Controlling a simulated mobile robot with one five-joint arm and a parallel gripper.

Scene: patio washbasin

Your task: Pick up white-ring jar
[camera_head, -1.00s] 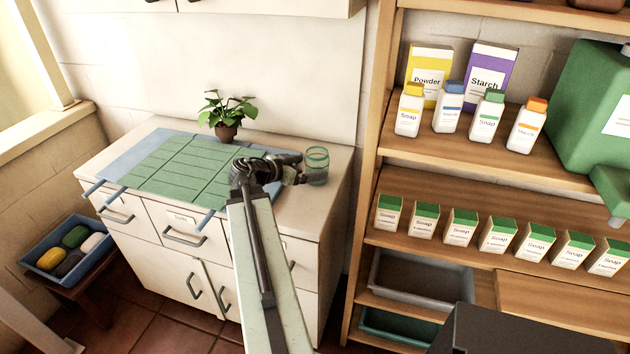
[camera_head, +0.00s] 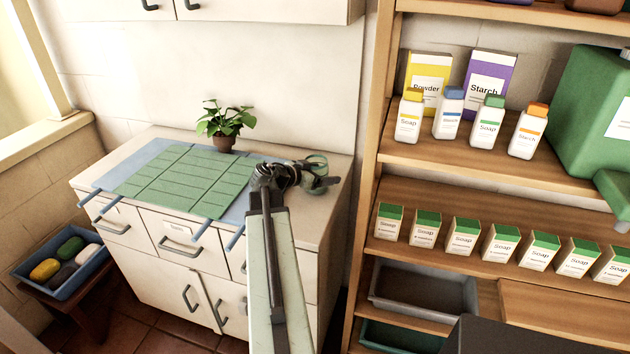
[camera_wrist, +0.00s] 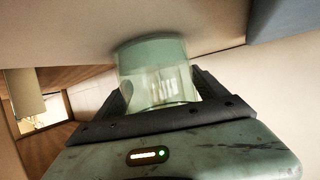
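The jar (camera_head: 317,162), a translucent greenish glass cylinder, stands on the right end of the white countertop. My gripper (camera_head: 318,183) is at the jar, its fingers partly covering it in the head view. In the wrist view the jar (camera_wrist: 155,72) sits between the two fingers of my gripper (camera_wrist: 162,98), one on each side. The fingers are spread around it; firm contact is not visible.
A potted plant (camera_head: 224,141) stands at the back of the counter (camera_head: 285,246). A green tiled mat on a blue sheet (camera_head: 150,160) covers its left part. A wooden shelf (camera_head: 440,166) with bottles and boxes rises close on the right. A wall is behind.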

